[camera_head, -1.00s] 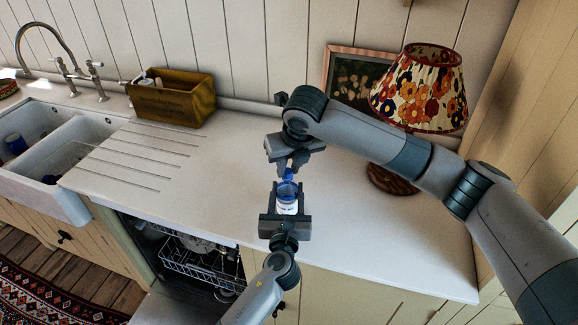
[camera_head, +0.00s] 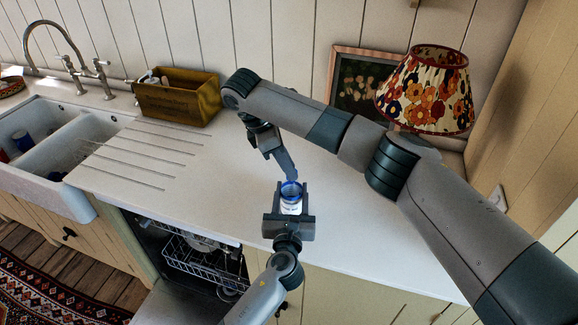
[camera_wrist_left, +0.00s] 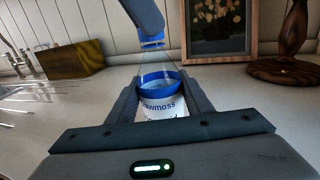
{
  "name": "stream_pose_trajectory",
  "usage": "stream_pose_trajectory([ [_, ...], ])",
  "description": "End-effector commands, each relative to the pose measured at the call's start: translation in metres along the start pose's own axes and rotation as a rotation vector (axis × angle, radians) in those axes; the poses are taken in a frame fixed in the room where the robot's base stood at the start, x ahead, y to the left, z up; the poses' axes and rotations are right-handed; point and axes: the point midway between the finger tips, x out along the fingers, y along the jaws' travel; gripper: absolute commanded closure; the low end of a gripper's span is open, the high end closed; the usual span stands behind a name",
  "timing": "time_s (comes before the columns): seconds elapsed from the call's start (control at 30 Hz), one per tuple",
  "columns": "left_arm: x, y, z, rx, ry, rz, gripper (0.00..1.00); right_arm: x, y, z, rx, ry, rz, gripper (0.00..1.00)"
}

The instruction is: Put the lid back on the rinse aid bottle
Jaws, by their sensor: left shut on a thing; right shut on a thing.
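The rinse aid bottle (camera_head: 291,206) is a white container with a blue rim, upright and open at the top. My left gripper (camera_head: 290,212) is shut around its body near the counter's front edge; the left wrist view shows the bottle (camera_wrist_left: 165,105) between both fingers. My right gripper (camera_head: 290,172) comes down tilted from the upper left, its tips just above the bottle's mouth. In the left wrist view it holds a small blue lid (camera_wrist_left: 151,42) above the bottle, with a gap between them. In the head view the lid is hard to make out.
A patterned lamp (camera_head: 428,90) and a framed picture (camera_head: 362,85) stand at the back right. A wooden box (camera_head: 178,97) stands at the back left, beside the sink (camera_head: 45,150). An open dishwasher (camera_head: 200,262) is below the counter. The counter (camera_head: 235,150) is mostly clear.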

Motion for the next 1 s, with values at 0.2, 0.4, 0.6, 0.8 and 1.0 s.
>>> stream_pose_trajectory([
  [0.2, -0.001, -0.001, -0.001, 0.000, 0.001, -0.001, 1.00, -0.001, 0.005, 0.001, 0.345, 0.000, -0.143, 0.99],
  [0.4, -0.001, -0.001, -0.001, 0.000, 0.001, -0.002, 1.00, 0.000, 0.008, 0.003, 0.637, 0.005, -0.265, 0.99],
  [0.6, -0.001, -0.001, -0.001, 0.000, 0.001, -0.002, 1.00, -0.002, 0.012, 0.006, 0.907, 0.014, -0.372, 0.99],
  [0.8, -0.002, -0.002, -0.002, 0.000, 0.003, -0.003, 1.00, -0.002, 0.016, 0.010, 1.084, 0.022, -0.437, 0.98],
  [1.0, -0.002, -0.001, -0.003, 0.000, 0.004, -0.002, 1.00, 0.001, 0.011, 0.009, 1.228, 0.014, -0.510, 0.99],
])
